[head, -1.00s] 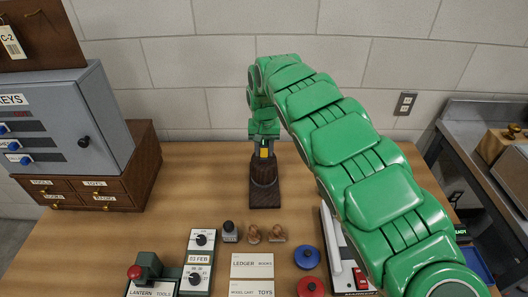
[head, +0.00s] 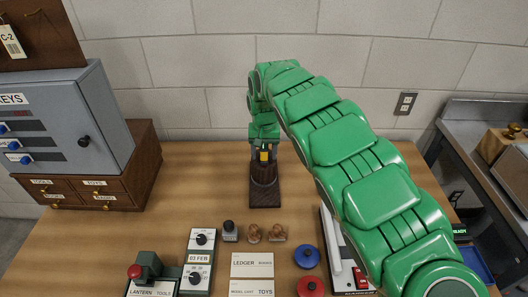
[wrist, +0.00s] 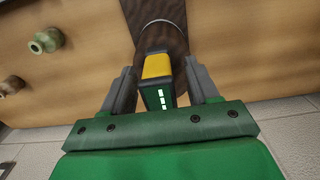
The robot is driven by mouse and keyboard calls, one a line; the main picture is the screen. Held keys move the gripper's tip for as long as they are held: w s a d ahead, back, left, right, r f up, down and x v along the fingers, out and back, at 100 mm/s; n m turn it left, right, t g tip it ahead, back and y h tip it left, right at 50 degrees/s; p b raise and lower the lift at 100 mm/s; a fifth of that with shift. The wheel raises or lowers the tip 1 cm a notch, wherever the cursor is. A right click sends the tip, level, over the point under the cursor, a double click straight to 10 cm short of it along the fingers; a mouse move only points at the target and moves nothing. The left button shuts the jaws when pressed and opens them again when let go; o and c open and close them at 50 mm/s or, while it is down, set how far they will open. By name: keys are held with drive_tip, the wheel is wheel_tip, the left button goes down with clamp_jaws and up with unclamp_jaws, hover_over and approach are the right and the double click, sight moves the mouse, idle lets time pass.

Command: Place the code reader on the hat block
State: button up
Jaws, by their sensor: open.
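The hat block (head: 265,188) is a dark brown wooden block on a square base, upright on the table; its rounded upper part also shows in the wrist view (wrist: 150,12). The code reader (wrist: 157,68), yellow and dark green with small lit marks, is between the fingers of my gripper (wrist: 163,78). The fingers are open, with narrow gaps on both sides of it. In the head view the code reader (head: 264,155) shows as a yellow patch at the block's top, below my gripper (head: 264,151). Their exact contact is hidden.
Several stamps (head: 254,234), a ledger card (head: 252,265), red and blue round pads (head: 307,256) and dial boxes (head: 197,277) lie in front. A grey key cabinet (head: 75,125) stands on drawers at left.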

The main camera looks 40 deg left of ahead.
wheel_tip(320, 180, up, 12)
drive_tip(key=shift+r, duration=0.1)
idle(0.5)
idle(0.5)
